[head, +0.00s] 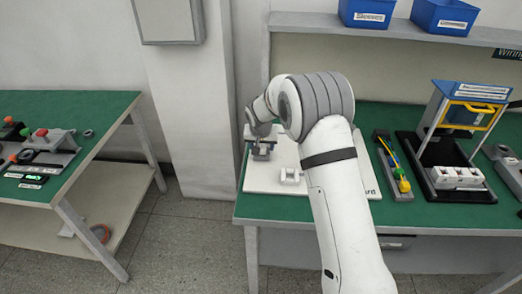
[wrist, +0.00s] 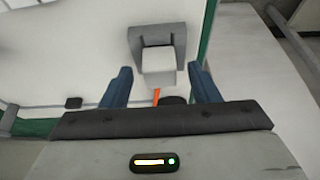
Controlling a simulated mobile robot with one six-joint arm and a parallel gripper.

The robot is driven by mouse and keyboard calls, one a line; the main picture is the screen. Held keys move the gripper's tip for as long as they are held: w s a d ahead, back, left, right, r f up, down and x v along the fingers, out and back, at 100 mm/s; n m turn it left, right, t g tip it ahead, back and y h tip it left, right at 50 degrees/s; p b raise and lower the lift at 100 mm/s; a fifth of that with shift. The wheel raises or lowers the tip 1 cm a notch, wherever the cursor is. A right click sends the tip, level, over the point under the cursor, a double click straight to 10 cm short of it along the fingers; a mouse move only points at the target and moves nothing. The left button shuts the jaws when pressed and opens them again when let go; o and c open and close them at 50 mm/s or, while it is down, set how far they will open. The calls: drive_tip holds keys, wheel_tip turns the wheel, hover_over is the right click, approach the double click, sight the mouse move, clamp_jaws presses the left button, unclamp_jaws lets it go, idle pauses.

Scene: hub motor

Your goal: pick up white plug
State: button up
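In the wrist view a white block-shaped piece (wrist: 158,62), which looks like the white plug, sits in a grey holder (wrist: 172,38) on the white board. My gripper (wrist: 161,85) has its two blue fingers spread wide, one to each side and short of the white piece. Nothing is held between them. In the head view my gripper (head: 261,148) is over the far left part of the white board (head: 262,181), and the arm hides part of the board. A small white fitting (head: 290,175) stands on the board nearer the front; I cannot tell whether it is a plug.
On the green table (head: 300,211), right of my arm, are a part with yellow cables (head: 398,178) and a black tray (head: 480,196) with white blocks. Another green table (head: 75,108) is at left.

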drive_tip(key=c, duration=1)
wheel_tip(320, 180, up, 10)
drive_tip(key=shift+b, duration=0.45)
drive_tip(key=shift+r, duration=0.1)
wheel_tip(320, 180, up, 5)
drive_tip(key=p, duration=0.3)
hover_over(262, 146)
drive_tip(key=shift+s, duration=0.1)
drive_tip(key=shift+f, duration=0.2)
